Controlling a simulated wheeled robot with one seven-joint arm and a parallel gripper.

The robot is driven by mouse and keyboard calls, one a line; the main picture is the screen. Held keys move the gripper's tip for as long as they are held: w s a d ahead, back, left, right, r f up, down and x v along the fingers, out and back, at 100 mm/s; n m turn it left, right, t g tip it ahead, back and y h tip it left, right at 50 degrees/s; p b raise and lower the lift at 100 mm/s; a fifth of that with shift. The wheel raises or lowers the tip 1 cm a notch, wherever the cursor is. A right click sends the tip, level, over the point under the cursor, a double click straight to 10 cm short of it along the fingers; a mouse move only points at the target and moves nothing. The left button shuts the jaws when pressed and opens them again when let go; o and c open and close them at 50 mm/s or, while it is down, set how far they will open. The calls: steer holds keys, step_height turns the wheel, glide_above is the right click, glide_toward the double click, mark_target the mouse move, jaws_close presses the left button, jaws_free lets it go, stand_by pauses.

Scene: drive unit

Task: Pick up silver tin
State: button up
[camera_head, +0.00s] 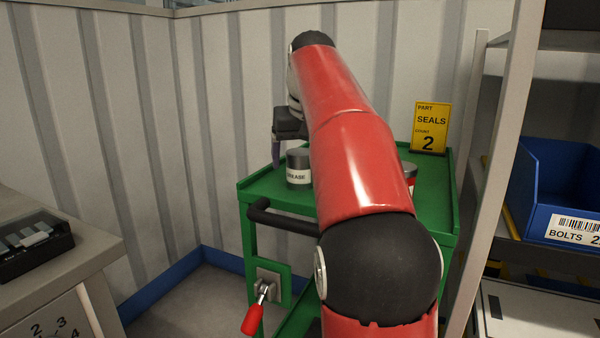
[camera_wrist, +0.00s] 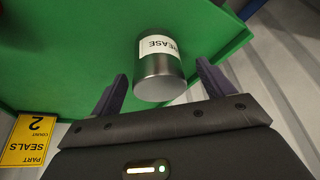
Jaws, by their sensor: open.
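In the head view my gripper (camera_head: 276,155) shows at the left of the tin, partly hidden behind my red arm.
The green cart (camera_head: 262,190) has a raised rim and a black handle (camera_head: 284,218). A yellow SEALS sign (camera_head: 430,128) stands at its back right. Another red and white container (camera_head: 410,174) is mostly hidden by my arm. Corrugated walls stand close behind; a blue BOLTS bin (camera_head: 560,185) is on the right shelf.

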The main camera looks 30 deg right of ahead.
mark_target(300, 167)
steer(key=b+x, duration=0.1)
steer(key=x, duration=0.3)
steer(key=shift+d, duration=0.1)
steer(key=shift+c, duration=0.2)
steer(key=c, duration=1.1)
steer(key=shift+r, duration=0.15)
